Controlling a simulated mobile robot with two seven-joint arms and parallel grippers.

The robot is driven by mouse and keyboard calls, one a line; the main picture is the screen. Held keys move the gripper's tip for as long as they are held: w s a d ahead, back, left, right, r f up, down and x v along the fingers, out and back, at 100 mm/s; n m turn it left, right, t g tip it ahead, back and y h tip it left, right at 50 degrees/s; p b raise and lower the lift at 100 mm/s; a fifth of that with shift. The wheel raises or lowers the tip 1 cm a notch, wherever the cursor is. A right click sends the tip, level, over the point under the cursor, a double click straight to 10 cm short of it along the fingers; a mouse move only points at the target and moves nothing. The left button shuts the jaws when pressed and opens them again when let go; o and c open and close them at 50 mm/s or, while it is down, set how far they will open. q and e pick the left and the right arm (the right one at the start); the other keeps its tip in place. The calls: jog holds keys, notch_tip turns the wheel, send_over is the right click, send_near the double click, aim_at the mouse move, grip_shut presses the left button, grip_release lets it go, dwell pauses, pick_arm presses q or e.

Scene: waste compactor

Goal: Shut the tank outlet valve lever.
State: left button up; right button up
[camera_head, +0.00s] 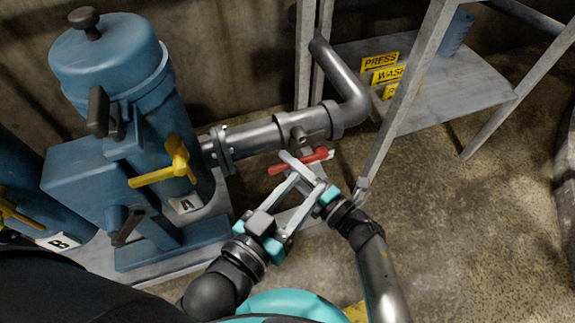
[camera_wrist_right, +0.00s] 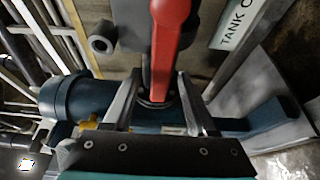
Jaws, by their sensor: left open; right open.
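The red outlet valve lever (camera_head: 318,156) sits under the grey pipe valve (camera_head: 302,127) and lies roughly level across the head view. In the right wrist view the red lever (camera_wrist_right: 168,45) runs down from the top to between the two fingers of my right gripper (camera_wrist_right: 158,105), which are apart on either side of it. In the head view my right gripper (camera_head: 300,170) reaches up and left to the lever. My left gripper (camera_head: 305,188) is open just below, its fingers crossing in view with the right one's. Contact with the lever cannot be told.
A blue tank (camera_head: 110,60) with yellow handle (camera_head: 160,173) and label A stands left. A grey pipe (camera_head: 345,80) bends up behind the valve. A metal shelf frame (camera_head: 405,100) stands right. The floor at right is clear. A partial TANK label (camera_wrist_right: 236,22) shows in the wrist view.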

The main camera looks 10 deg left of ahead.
jog(key=shift+w+a, duration=0.25)
jog(key=shift+a, duration=0.1)
grip_shut()
dwell(0.4)
dwell(1.0)
